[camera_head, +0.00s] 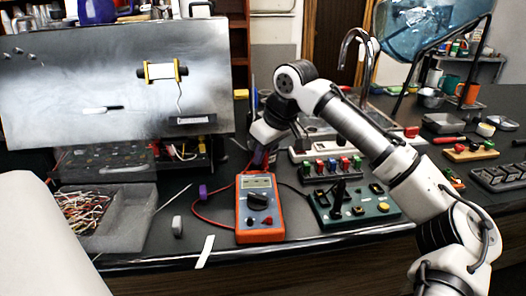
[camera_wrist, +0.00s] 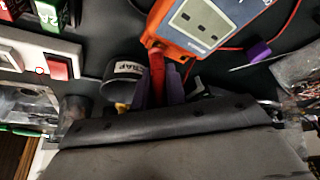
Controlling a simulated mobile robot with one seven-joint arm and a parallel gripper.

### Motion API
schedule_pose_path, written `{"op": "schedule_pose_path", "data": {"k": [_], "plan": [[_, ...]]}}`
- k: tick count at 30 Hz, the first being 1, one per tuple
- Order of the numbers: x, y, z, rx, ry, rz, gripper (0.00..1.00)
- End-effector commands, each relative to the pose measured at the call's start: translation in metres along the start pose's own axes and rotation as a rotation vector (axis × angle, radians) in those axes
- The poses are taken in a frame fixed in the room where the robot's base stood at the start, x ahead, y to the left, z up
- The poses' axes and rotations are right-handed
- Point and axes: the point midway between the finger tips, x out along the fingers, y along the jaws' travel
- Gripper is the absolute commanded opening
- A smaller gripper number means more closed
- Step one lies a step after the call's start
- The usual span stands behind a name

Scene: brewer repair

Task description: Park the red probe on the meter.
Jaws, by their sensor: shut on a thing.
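The orange meter (camera_head: 243,215) lies on the dark bench with its grey face and dial up. Its screen end shows in the wrist view (camera_wrist: 203,25). My gripper (camera_head: 262,156) is just behind the meter's far end, low over the bench. In the wrist view my gripper (camera_wrist: 158,88) is shut on the red probe (camera_wrist: 157,68), which shows as a red piece between purple parts. The probe appears beside the meter's corner; I cannot tell whether they touch. Its tip is hidden. A red lead (camera_head: 208,217) loops left of the meter.
A purple block (camera_head: 202,191) lies by the red lead. A green board (camera_head: 355,205) with black knobs is right of the meter. A row of coloured terminals (camera_head: 332,167) stands behind it. A grey tray (camera_head: 122,220) of wires is left. A cup marked SCRAP (camera_wrist: 122,80) is near my gripper.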

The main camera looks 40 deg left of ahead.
Motion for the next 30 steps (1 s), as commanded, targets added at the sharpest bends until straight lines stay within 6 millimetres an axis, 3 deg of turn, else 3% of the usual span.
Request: {"op": "schedule_pose_path", "data": {"k": [30], "plan": [[0.0056, -0.0002, 0.0024, -0.001, 0.000, 0.001, 0.00]]}}
